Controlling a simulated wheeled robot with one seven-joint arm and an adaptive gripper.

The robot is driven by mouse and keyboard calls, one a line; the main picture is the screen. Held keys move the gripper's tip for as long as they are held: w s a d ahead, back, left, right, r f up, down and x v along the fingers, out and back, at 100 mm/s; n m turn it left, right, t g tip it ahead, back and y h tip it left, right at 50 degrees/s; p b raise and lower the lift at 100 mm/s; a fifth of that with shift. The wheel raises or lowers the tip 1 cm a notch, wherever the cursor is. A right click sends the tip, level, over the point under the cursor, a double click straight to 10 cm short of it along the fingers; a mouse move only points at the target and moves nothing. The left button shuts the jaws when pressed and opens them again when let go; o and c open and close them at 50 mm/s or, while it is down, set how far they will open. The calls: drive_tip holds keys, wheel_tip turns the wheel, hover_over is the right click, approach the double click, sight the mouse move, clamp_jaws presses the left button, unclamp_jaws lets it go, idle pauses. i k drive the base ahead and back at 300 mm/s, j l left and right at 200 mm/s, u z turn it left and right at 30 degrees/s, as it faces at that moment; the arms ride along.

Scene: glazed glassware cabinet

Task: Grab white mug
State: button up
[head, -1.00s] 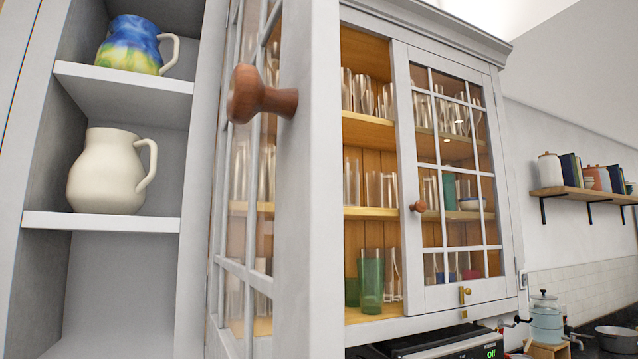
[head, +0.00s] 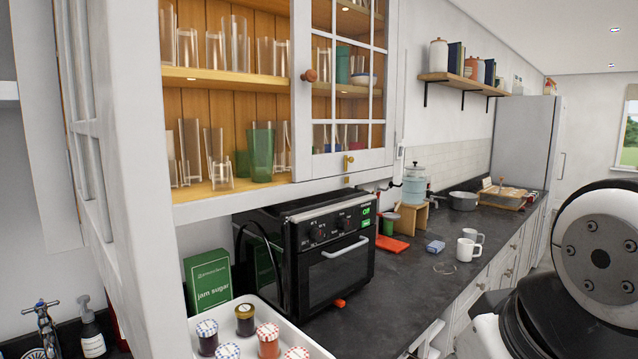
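A white mug (head: 465,250) stands upright on the dark countertop (head: 420,290), right of the black oven. A second pale, greyish mug (head: 472,236) stands just behind it, partly overlapped by it. Part of my own arm fills the right edge of the head view, to the right of the mugs. My gripper is not in the picture, so its state is hidden.
A black oven (head: 330,255) stands left of the mugs. A jar tray (head: 318,347) is at front. An open cabinet door (head: 130,170) hangs at left.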

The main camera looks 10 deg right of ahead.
sight(465, 246)
drive_tip(key=z, duration=0.9)
drive_tip(key=i+l+u, duration=0.1)
drive_tip(key=i+l, duration=0.55)
drive_tip(key=i, duration=0.3)
drive_tip(key=i+l+u, duration=0.1)
drive_tip(key=i+l, duration=0.6)
drive_tip(key=i, duration=0.25)
drive_tip(key=i+l+u, duration=0.15)
drive_tip(key=i+l, duration=0.6)
drive_tip(key=i, duration=0.15)
